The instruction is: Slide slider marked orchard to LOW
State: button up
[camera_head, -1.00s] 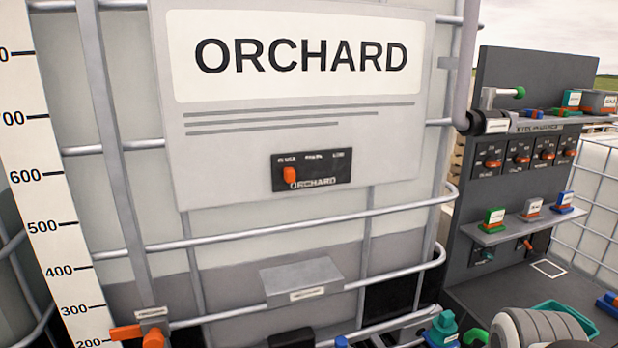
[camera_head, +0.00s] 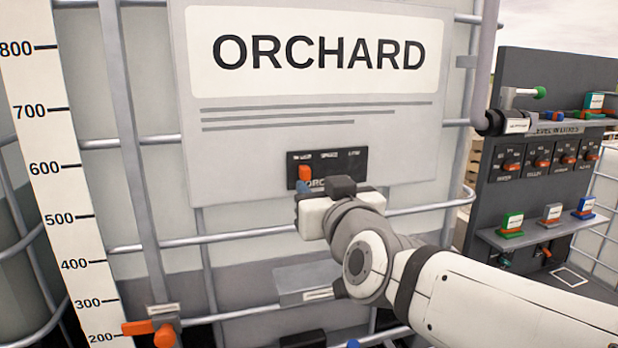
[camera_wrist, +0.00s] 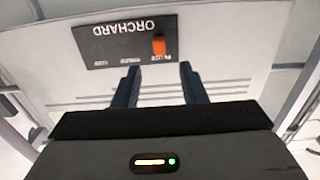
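The black slider panel (camera_head: 340,162) marked ORCHARD sits on the big ORCHARD sign. Its orange knob (camera_head: 305,174) stands at the left end of the slot, and the LOW label is at the right end. In the wrist view the panel (camera_wrist: 110,45) appears upside down, with the orange knob (camera_wrist: 159,45) at its right end. My gripper (camera_wrist: 158,72) is open there, its two dark fingers apart, with the knob just beyond the tips and lined up between them. In the head view my gripper (camera_head: 314,186) is just below the knob and hides the panel's lower part.
The large tote sign (camera_head: 400,120) carries the panel, with metal cage bars around it. A grey box (camera_head: 300,280) sits below on the cage. An orange-handled valve (camera_head: 150,328) is at lower left. A dark panel (camera_head: 545,215) with several sliders and shelves stands at right.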

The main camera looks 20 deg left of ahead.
aim_at(307, 174)
jog(key=p+x, duration=0.1)
jog(key=x, duration=0.6)
jog(key=shift+f, duration=0.1)
jog(key=shift+c, duration=0.5)
grip_shut()
